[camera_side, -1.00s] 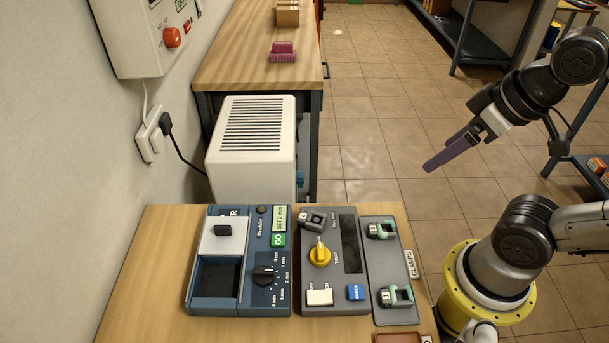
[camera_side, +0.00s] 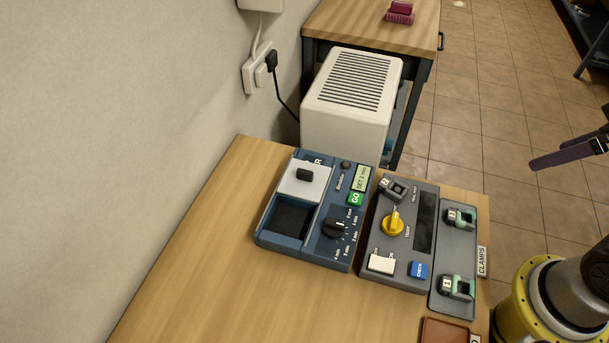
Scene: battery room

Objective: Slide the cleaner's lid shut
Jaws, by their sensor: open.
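The cleaner (camera_side: 268,245) is a blue box on the wooden table, with a dark open well (camera_side: 291,220) in its front left part. Its pale grey lid (camera_side: 304,185) with a black knob (camera_side: 304,175) sits over the back part, so the well is uncovered. A control strip on its right carries a small display, a green GO button (camera_side: 355,199) and a black dial (camera_side: 333,228). My gripper (camera_side: 568,153) shows only in part at the right edge, its purple fingers open, well away from the cleaner and over the floor. The rest of it is out of frame.
A grey tester panel (camera_side: 410,278) with a yellow knob (camera_side: 393,221) stands right of the cleaner. Beside it is a clamp panel (camera_side: 447,296). A white vented box (camera_side: 345,120) stands behind.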

